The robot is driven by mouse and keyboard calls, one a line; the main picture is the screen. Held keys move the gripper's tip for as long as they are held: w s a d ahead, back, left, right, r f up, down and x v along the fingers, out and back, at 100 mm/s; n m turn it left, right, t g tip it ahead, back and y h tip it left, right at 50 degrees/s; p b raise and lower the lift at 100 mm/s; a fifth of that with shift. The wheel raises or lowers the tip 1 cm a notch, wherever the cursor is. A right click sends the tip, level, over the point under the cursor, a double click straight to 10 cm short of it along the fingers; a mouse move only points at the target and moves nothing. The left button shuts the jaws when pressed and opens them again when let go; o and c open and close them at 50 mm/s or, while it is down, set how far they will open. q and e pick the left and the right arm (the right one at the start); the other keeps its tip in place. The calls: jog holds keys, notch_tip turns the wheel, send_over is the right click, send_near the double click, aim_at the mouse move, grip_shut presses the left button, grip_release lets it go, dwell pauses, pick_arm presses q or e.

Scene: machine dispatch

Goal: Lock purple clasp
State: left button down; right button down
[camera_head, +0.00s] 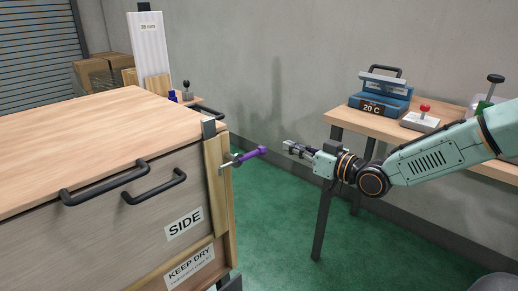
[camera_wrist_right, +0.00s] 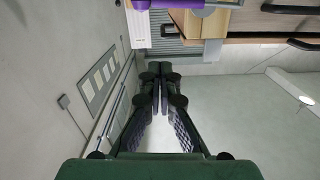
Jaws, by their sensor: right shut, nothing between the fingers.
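The purple clasp (camera_head: 252,154) is a lever with a purple handle, on a metal fitting at the right corner of the wooden crate (camera_head: 100,205). The handle sticks out to the right, roughly level, towards my gripper. My right gripper (camera_head: 290,147) is shut and empty, a short gap to the right of the handle's end and not touching it. In the right wrist view the shut fingers (camera_wrist_right: 160,70) point at the top edge, where a purple part (camera_wrist_right: 184,3) shows, cut off by the frame. My left gripper is not in view.
The crate has black handles (camera_head: 154,186) and a wooden batten (camera_head: 217,185) at its corner. A table (camera_head: 385,123) at the right bears a blue device (camera_head: 380,105) and a red-knobbed box (camera_head: 420,121). Green floor (camera_head: 270,230) lies open between crate and table.

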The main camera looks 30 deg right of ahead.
jog(key=b, duration=0.5)
send_over(262, 150)
jog(key=s, duration=0.3)
jog(key=f, duration=0.1)
jog(key=a+f+b, duration=0.1)
jog(key=f, duration=0.1)
jog(key=shift+w+a+f, duration=0.1)
jog(key=shift+w+f, duration=0.05)
jog(key=shift+w, duration=0.05)
jog(key=shift+w+f, duration=0.1)
jog(key=shift+f, duration=0.45)
jog(key=shift+f, duration=0.1)
